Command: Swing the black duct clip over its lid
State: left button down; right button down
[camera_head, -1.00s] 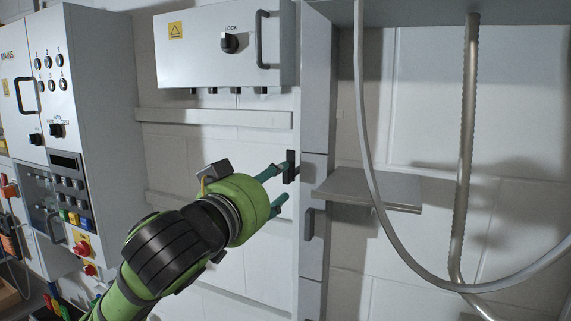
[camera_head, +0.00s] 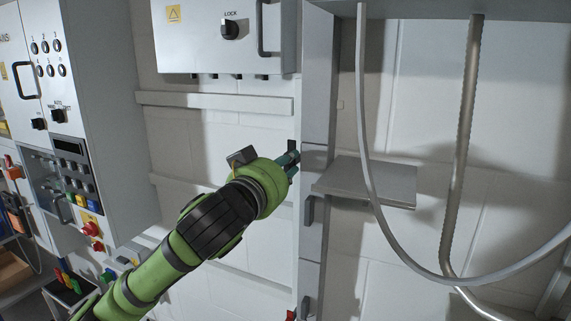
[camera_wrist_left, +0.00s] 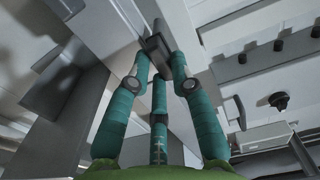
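The vertical grey duct (camera_head: 318,75) runs down the wall, and a flat grey face on it appears to be its lid (camera_head: 312,245). A small black duct clip (camera_head: 292,146) sits at the duct's left edge, partly hidden by my left gripper (camera_head: 293,160). In the left wrist view the teal fingers (camera_wrist_left: 158,62) converge on the black clip (camera_wrist_left: 156,44), with one finger on each side of it. They look closed on it. The clip is at the duct's side edge, not across the lid. My right gripper is not in view.
A grey shelf (camera_head: 370,182) juts out right of the duct, behind a hanging grey cable (camera_head: 367,150). Dark clips (camera_head: 308,210) sit lower on the duct. A switch box (camera_head: 222,40) hangs above my arm; a control cabinet (camera_head: 105,110) stands left.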

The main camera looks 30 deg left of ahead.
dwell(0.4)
pick_arm(q)
jog(key=m, duration=0.3)
jog(key=shift+d, duration=0.15)
jog(key=m, duration=0.5)
jog(key=shift+d+f, duration=0.2)
jog(key=shift+f, duration=0.05)
jog(key=shift+f+m, duration=0.2)
jog(key=shift+m, duration=1.45)
jog(key=shift+f+m, duration=0.15)
jog(key=shift+m, duration=1.55)
jog(key=shift+f+m, duration=0.2)
jog(key=shift+m, duration=1.45)
jog(key=c, duration=1.1)
grip_release()
jog(key=shift+w+f, duration=0.1)
jog(key=shift+w, duration=0.05)
